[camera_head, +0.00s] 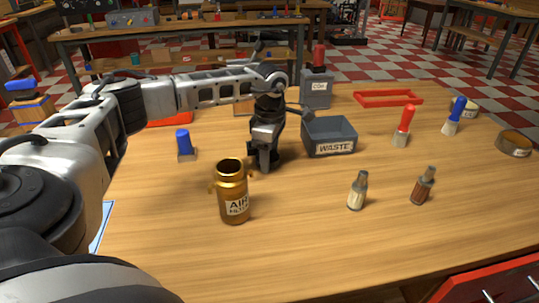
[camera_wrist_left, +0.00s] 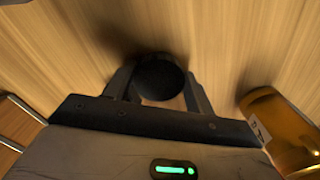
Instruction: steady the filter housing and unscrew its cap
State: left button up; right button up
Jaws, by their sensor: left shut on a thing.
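The filter housing (camera_head: 233,198) is a gold cylinder labelled AIR FILTER. It stands upright on the table with its top open and dark inside. Its gold side also shows at the right edge of the left wrist view (camera_wrist_left: 285,135). My left gripper (camera_head: 264,160) is just behind and to the right of the housing, apart from it and low over the table. In the left wrist view the gripper is shut on a dark round cap (camera_wrist_left: 160,74). Whether the cap touches the table I cannot tell. My right gripper is not in view.
A grey WASTE bin (camera_head: 330,150) stands right of my left gripper. Two small bottles (camera_head: 357,190) (camera_head: 423,186) stand front right. A blue-handled tool (camera_head: 183,146) is at left, a red-handled one (camera_head: 403,126) at right. A red frame (camera_head: 388,97) lies behind. The front middle is clear.

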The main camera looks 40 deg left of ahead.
pick_arm(q)
jog(key=shift+f, duration=0.2)
jog(key=shift+f, duration=0.25)
jog(key=o, duration=1.1)
jog(key=shift+f, duration=0.1)
jog(key=shift+s+f, duration=0.1)
jog(key=shift+d, duration=0.1)
notch_tip(320, 180, up, 13)
jog(key=shift+p, duration=0.3)
